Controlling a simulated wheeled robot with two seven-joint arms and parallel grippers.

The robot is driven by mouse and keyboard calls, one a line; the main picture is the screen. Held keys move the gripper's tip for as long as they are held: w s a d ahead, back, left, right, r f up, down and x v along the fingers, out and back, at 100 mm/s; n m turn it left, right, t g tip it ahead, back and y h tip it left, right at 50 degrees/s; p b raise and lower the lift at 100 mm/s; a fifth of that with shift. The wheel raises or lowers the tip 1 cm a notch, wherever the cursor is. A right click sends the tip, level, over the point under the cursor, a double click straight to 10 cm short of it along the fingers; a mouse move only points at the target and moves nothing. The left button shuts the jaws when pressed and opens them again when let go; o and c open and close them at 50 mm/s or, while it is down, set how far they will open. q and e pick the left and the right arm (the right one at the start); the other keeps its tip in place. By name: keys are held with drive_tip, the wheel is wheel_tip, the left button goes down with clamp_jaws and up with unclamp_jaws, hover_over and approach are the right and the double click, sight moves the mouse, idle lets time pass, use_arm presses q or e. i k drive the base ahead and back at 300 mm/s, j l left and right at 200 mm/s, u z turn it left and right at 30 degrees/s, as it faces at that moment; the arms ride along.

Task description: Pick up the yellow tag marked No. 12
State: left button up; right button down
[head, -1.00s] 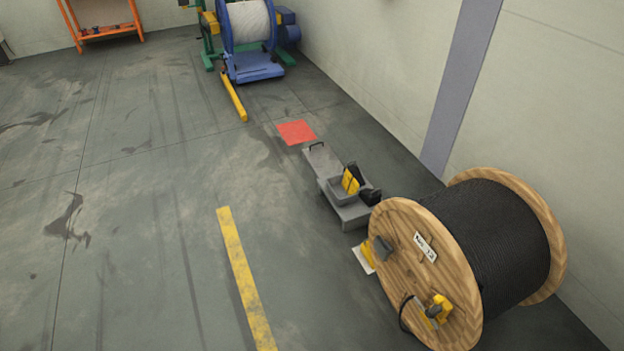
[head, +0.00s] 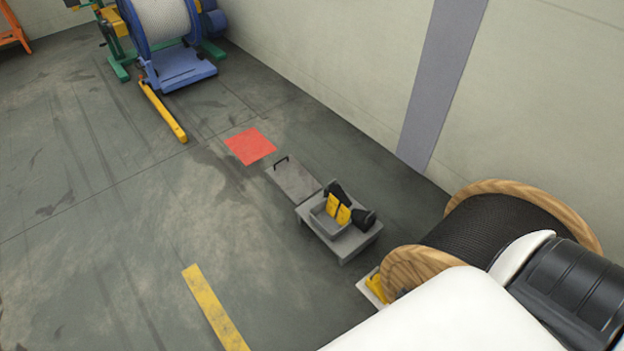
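Two yellow pieces, which look like tags (head: 343,215), stand side by side in a small open grey bin (head: 322,223). Any number on them is too small to read, so I cannot tell which is No. 12. The bin sits on a low grey stand (head: 345,250), with black objects (head: 364,219) beside and behind the yellow pieces. Neither of my grippers is in view. A white and black part of my own arm fills the lower right.
A wooden reel of black cable (head: 407,268) stands right of the stand, partly hidden by my arm. A yellow chock (head: 376,288) lies by it. A grey plate with a handle (head: 293,181) and a red floor patch (head: 250,146) lie beyond.

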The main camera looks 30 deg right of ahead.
sight(332, 207)
drive_tip(key=i, duration=2.2)
drive_tip(key=i+z, duration=0.3)
drive_tip(key=z, duration=0.15)
drive_tip(key=i+j+z, duration=0.15)
drive_tip(key=z, duration=0.3)
drive_tip(key=i+j+z, duration=0.3)
drive_tip(key=z, duration=0.2)
drive_tip(key=i, duration=0.05)
